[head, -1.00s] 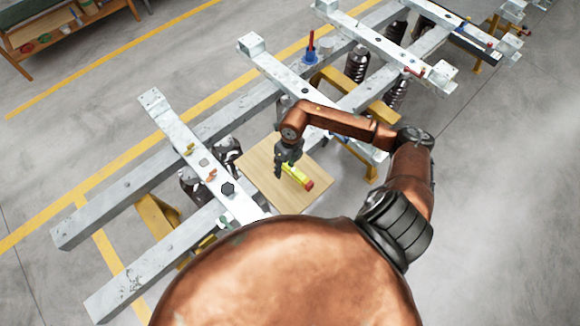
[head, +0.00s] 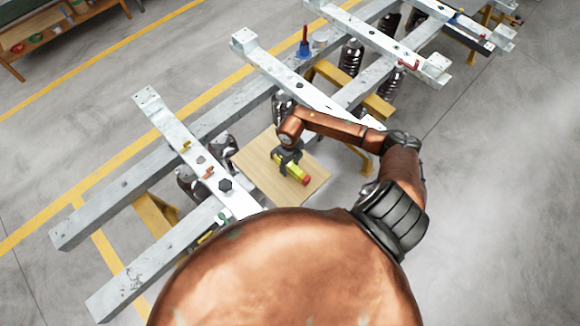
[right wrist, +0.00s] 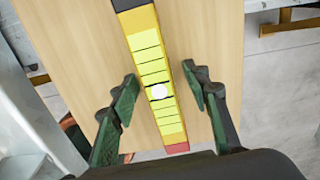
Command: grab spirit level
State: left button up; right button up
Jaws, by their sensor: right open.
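The yellow spirit level (head: 292,169) lies on a light wooden board (head: 257,165) in the head view, its red end toward the lower right. In the right wrist view the level (right wrist: 152,62) runs top to bottom with a black band near the top and a red end at the bottom. My right gripper (head: 283,161) is over the level. In the right wrist view its two green-padded fingers (right wrist: 160,88) are open, one on each side of the level and apart from it. My left gripper is not in view.
Grey steel frame beams (head: 185,140) stand left of the board, and more beams (head: 300,85) with insulators lie behind it. A blue holder (head: 304,48) sits on a beam. Open grey floor lies to the right. A shelf (head: 45,38) stands far left.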

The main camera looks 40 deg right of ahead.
jog(key=shift+c, duration=0.2)
grip_shut()
jog(key=shift+r, duration=0.1)
dwell(0.4)
